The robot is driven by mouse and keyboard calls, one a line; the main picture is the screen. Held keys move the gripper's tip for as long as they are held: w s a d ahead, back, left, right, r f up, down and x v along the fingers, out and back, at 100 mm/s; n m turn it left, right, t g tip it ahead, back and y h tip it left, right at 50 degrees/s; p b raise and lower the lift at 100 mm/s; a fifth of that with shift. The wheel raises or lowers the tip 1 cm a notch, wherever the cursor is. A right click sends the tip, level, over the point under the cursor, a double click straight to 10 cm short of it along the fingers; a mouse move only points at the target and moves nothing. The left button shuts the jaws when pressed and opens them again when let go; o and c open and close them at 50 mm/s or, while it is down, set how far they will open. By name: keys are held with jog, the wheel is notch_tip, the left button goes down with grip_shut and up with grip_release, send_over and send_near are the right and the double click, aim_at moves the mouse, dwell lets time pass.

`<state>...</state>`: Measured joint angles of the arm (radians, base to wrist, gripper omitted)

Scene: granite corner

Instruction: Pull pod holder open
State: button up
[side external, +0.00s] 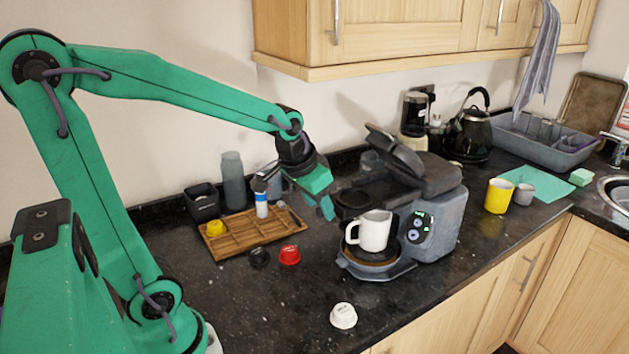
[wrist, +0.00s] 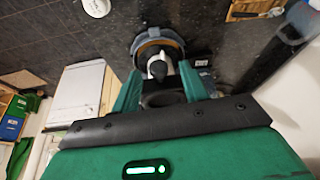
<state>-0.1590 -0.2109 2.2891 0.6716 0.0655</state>
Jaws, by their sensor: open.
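The grey coffee machine (side external: 432,215) stands on the dark counter with its lid (side external: 394,150) raised. Its dark pod holder (side external: 350,203) juts out at the front left, above a white mug (side external: 375,231) on the drip tray (side external: 376,268). My gripper (side external: 328,208) is just left of the pod holder, open and apparently empty. In the wrist view the dark round pod holder (wrist: 162,98) shows between the two green fingers (wrist: 162,88), with the mug (wrist: 172,72) beyond. I cannot tell whether a finger touches it.
A wooden tray (side external: 236,246) with a yellow pod lies left. A black pod (side external: 259,257), a red pod (side external: 290,254) and a white pod (side external: 343,316) lie on the counter. A yellow mug (side external: 498,196) stands right of the machine.

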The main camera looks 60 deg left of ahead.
jog(key=v, duration=0.7)
jog(key=shift+r, duration=0.3)
jog(key=shift+s+d, duration=0.1)
jog(key=shift+s, duration=0.15)
jog(key=s+d+f+m+t, duration=0.1)
jog(key=s+d+f, duration=0.1)
jog(key=s+d, duration=0.3)
jog(key=shift+s+f+h, duration=0.25)
jog(key=shift+s+h, duration=0.05)
jog(key=shift+s, duration=1.5)
